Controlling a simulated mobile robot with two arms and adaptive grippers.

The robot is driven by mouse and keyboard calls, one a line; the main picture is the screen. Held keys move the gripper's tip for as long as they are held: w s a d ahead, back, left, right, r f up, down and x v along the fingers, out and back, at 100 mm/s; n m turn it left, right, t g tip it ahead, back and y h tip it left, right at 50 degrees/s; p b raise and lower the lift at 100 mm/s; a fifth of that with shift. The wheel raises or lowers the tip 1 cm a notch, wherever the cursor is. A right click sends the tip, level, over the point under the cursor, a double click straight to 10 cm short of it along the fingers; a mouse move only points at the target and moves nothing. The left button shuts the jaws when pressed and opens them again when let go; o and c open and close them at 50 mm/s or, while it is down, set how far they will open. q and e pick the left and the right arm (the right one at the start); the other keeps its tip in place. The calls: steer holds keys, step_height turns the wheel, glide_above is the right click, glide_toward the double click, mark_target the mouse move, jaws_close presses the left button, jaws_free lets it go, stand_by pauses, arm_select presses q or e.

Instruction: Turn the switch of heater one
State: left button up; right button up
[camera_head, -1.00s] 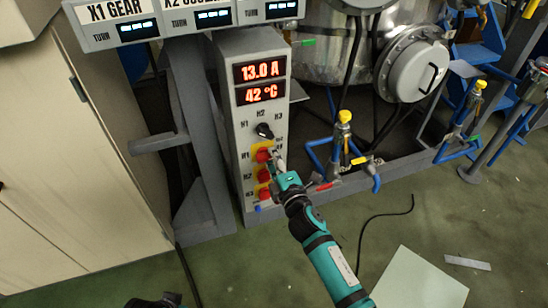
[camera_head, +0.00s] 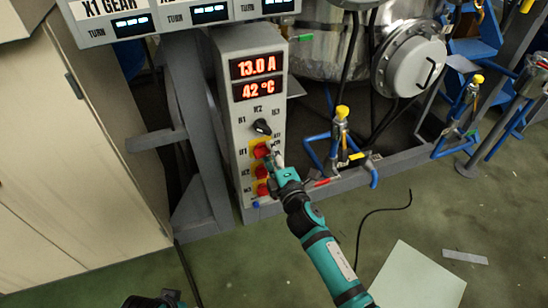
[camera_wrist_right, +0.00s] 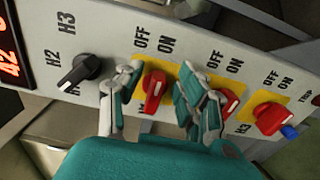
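The heater panel (camera_head: 244,130) is a grey box with red readouts and three red switches on yellow plates. The top switch, marked H1 (camera_head: 261,150), shows in the wrist view as a red knob (camera_wrist_right: 154,92) between the fingers of my right gripper (camera_wrist_right: 160,75). Those fingers are open on either side of it; I cannot tell whether they touch it. In the head view my right gripper (camera_head: 277,163) is at the panel, just right of H1. The second red switch (camera_wrist_right: 229,103) is partly hidden by a finger. My left gripper (camera_head: 152,300) shows only as a dark sliver at the bottom edge.
A black selector knob (camera_wrist_right: 79,72) is above H1 on the panel. The third red switch (camera_wrist_right: 270,118) and a blue button (camera_wrist_right: 289,132) are lower down. A steel vessel (camera_head: 330,50) and blue pipes with yellow-topped valves (camera_head: 341,112) stand to the right.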

steer(key=v, duration=1.2)
